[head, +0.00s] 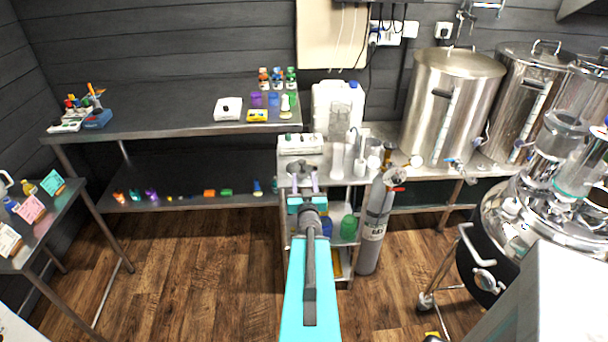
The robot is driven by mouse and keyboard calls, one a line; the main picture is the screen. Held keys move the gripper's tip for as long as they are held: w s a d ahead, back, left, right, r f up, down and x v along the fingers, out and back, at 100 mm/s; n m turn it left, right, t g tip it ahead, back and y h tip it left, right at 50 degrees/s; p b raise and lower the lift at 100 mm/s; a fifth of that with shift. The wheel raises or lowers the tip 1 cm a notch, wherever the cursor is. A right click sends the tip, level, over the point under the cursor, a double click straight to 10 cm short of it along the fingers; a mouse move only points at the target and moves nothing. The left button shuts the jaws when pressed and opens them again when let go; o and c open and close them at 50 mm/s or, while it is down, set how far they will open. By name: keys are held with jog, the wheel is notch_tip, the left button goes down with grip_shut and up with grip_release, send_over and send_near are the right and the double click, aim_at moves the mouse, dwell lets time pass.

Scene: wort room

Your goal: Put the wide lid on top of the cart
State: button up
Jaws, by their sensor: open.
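The cart (338,183) stands in the middle, a narrow metal unit with shelves. A white box-like device (300,144) and several pale cylinders crowd its top. My gripper (306,180) is open, with two grey fingers pointing away from me in front of the cart; nothing shows between them. The gripper and arm hide part of the cart's front and shelves. I cannot tell which thing is the wide lid. A broad round steel lid (458,62) covers the large kettle at the back right.
A steel table (180,120) at the back left holds small coloured items, with more on its lower shelf. A grey gas cylinder (374,232) stands close to the cart's right side. A shiny wheeled vessel (500,225) fills the right. The wooden floor (190,275) is clear at left.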

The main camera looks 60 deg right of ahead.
jog(key=shift+p+v, duration=1.7)
jog(key=shift+p, duration=0.5)
jog(key=w+a+f+n+g+y, duration=0.2)
jog(key=w+a+f+y, duration=0.55)
jog(key=a+f, duration=0.6)
jog(key=w+a+f+n+g+y, duration=0.1)
jog(key=a+f+n+g+y, duration=0.1)
jog(key=a+f, duration=0.55)
jog(key=w+a+f+n+g+y, duration=0.15)
jog(key=a+f, duration=0.35)
jog(key=a, duration=0.6)
jog(key=s+a+f+n+g+y, duration=0.1)
jog(key=s+a+f+g+y, duration=0.2)
jog(key=a, duration=0.4)
jog(key=s+a+f+n+g, duration=0.15)
jog(key=s+a, duration=0.25)
jog(key=a, duration=0.4)
jog(key=s+a+n+g, duration=0.2)
jog(key=s+a+g, duration=0.4)
jog(key=s+a, duration=0.5)
jog(key=s, duration=0.2)
jog(key=shift+s+a+f+n+y, duration=0.2)
jog(key=shift+s+n+y, duration=0.1)
jog(key=shift+s+n, duration=0.1)
